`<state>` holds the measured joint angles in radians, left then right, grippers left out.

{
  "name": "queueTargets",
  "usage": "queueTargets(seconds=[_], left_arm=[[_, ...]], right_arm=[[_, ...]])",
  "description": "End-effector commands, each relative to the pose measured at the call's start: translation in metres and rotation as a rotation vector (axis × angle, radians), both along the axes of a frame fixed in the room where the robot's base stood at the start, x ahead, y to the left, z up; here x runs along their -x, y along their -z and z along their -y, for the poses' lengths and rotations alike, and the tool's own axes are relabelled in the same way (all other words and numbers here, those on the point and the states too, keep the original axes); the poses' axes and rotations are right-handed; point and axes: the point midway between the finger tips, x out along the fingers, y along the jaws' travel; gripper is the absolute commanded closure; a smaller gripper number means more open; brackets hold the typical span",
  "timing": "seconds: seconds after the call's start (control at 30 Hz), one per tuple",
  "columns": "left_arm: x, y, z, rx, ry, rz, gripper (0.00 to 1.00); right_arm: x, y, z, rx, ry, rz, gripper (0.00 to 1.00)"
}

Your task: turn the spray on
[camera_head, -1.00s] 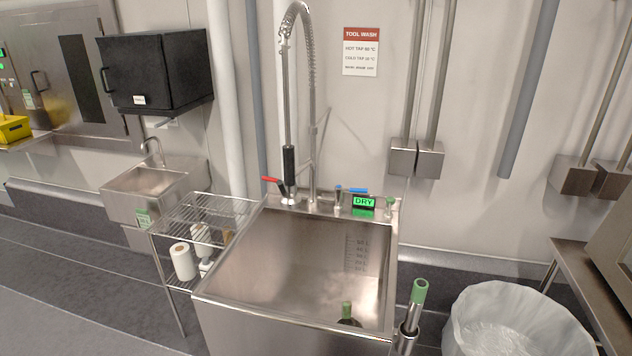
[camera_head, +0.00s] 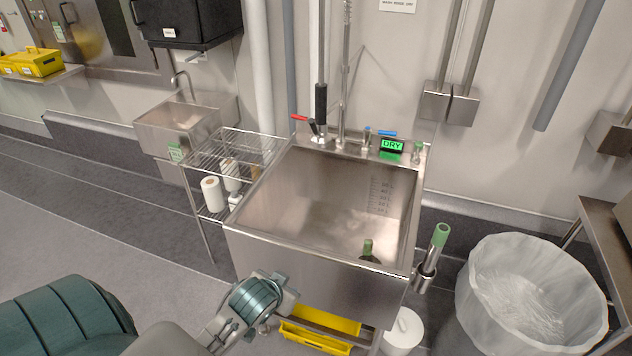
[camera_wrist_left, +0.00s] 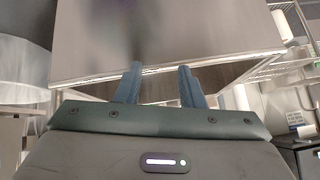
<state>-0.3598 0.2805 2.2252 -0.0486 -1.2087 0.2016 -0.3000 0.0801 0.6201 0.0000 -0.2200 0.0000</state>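The tall spray tap stands at the back of the steel wash sink (camera_head: 290,205); its black spray grip (camera_head: 321,103) hangs upright on the left, its top cut off by the picture edge. A red lever (camera_head: 299,118) is at its base, and a blue lever (camera_head: 386,133) is to the right. A green "DRY" display (camera_head: 391,146) is lit beside them. My left gripper (camera_head: 288,291) is low in front of the sink's front wall, well below the levers. In the left wrist view its two blue fingers (camera_wrist_left: 160,80) are apart with nothing between them. My right gripper is out of view.
A wire rack (camera_head: 232,150) with paper rolls stands left of the sink. A green-topped handle (camera_head: 438,236) sticks up at the sink's right front corner. A lined bin (camera_head: 530,295) stands right; a yellow crate (camera_head: 318,338) is below.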

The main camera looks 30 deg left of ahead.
Motion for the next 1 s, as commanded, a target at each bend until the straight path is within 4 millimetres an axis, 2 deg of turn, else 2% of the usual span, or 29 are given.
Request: queueTargets(seconds=[0.03, 0.2, 0.3, 0.4, 0.5, 0.57, 0.77, 1.0], left_arm=[[-0.029, -0.039, -0.012, -0.023, -0.005, 0.113, 0.65], [-0.110, -0.152, -0.043, -0.050, -0.015, 0.479, 0.65], [-0.143, -0.212, -0.057, -0.055, 0.001, 0.661, 0.65], [-0.163, -0.256, -0.066, -0.052, 0.021, 0.787, 0.65], [-0.172, -0.281, -0.070, -0.049, 0.036, 0.856, 0.65], [-0.175, -0.288, -0.071, -0.046, 0.039, 0.874, 0.65], [-0.198, -0.292, -0.075, -0.040, 0.036, 0.878, 0.65], [-0.243, -0.293, -0.083, -0.041, 0.037, 0.876, 0.65]], right_arm=[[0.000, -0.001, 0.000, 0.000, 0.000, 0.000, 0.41], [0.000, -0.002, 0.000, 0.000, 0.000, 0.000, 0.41], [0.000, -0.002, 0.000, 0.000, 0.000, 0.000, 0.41], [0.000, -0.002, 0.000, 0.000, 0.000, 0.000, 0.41], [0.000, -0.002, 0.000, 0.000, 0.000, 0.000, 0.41], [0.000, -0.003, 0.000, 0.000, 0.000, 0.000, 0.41], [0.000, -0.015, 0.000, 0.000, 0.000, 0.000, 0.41], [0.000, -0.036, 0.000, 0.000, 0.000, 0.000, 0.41]])
